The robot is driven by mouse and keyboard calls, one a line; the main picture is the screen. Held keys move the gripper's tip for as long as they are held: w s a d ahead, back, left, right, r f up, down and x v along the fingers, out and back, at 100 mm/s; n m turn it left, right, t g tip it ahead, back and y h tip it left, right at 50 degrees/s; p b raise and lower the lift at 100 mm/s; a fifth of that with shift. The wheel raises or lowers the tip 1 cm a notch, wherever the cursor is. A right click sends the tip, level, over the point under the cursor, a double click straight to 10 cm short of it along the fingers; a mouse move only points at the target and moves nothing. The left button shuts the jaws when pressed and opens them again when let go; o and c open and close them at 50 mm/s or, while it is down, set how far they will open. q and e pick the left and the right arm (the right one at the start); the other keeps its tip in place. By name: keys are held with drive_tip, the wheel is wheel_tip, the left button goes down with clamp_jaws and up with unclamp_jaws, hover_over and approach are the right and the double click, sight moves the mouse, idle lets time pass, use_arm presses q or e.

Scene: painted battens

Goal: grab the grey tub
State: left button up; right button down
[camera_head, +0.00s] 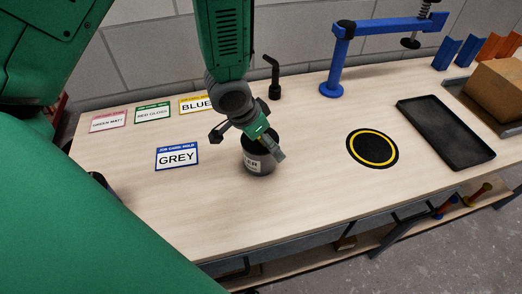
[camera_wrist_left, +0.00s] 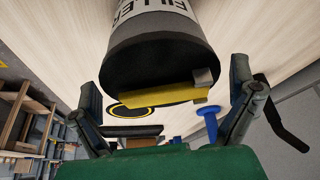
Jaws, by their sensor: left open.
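The tub (camera_head: 258,160) is dark grey, with a pale label ending in "LER", and stands upright on the bench right of the GREY card. In the left wrist view the tub (camera_wrist_left: 150,30) is labelled "FILLER", its dark top facing the camera. A yellow strip (camera_wrist_left: 160,96) with a grey block at one end shows across the top; I cannot tell whether it touches the tub. My left gripper (camera_head: 248,141) is at the tub's top, partly covering it. In the left wrist view its open fingers (camera_wrist_left: 163,80) lie either side of the tub, with no visible grip. My right gripper is not in view.
A black bent tool (camera_head: 274,78) and blue clamp stand (camera_head: 334,70) are behind. A yellow-ringed black disc (camera_head: 372,148), black tray (camera_head: 445,132) and cardboard box (camera_head: 497,88) are to the right.

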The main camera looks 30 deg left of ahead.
use_arm(q)
drive_tip(key=shift+w+f, duration=0.3)
drive_tip(key=shift+f, duration=0.15)
drive_tip(key=shift+s+a, duration=0.1)
drive_tip(key=shift+s, duration=0.05)
drive_tip(key=shift+c, duration=0.8)
drive_tip(key=shift+r, duration=0.1)
drive_tip(key=c, duration=1.3)
drive_tip(key=shift+r, duration=0.1)
